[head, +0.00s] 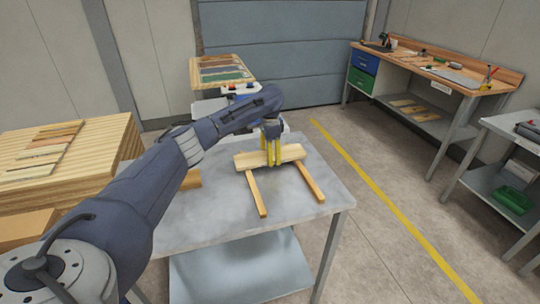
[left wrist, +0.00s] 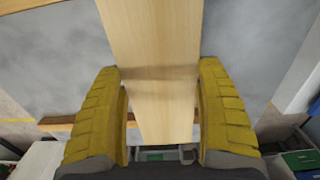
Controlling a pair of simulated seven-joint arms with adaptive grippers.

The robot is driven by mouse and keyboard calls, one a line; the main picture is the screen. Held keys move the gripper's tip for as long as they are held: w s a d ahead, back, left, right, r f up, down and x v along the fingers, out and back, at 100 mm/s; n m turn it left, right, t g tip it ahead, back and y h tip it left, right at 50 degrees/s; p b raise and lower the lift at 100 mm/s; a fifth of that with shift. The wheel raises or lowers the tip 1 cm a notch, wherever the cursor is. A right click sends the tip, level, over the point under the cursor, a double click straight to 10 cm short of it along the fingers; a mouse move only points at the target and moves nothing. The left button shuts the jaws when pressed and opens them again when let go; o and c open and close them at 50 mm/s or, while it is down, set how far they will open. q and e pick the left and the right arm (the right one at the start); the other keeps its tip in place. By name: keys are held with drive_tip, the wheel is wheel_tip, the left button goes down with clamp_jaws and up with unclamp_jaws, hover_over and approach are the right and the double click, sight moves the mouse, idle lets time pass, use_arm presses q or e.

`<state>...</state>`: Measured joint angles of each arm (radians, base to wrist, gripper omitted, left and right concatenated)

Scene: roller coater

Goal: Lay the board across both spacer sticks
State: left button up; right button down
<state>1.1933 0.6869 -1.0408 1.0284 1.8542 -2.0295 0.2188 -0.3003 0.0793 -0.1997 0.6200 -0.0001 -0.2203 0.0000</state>
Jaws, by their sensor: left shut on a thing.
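The board (head: 291,154) is a pale, flat plank lying crosswise at the far ends of two spacer sticks on the grey table. One spacer stick (head: 257,195) is left of centre and the other (head: 312,184) is to its right; both point toward the near edge. My left gripper (head: 271,160) points down with yellow fingers shut on the middle of the board. In the left wrist view the board (left wrist: 155,40) runs between the two fingers (left wrist: 160,115), and a stick (left wrist: 58,123) crosses below it. I cannot tell whether the board touches both sticks. My right gripper is out of view.
A wooden piece (head: 192,179) lies on the grey table (head: 215,220), partly behind my left arm. A stack of boards (head: 75,150) stands at the left. A workbench (head: 455,75) stands at the back right. The table's near right area is clear.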

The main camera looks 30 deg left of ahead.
use_arm(q)
drive_tip(key=shift+f, duration=0.1)
drive_tip(key=o, duration=1.3)
wheel_tip(320, 180, up, 12)
drive_tip(key=shift+r, duration=0.1)
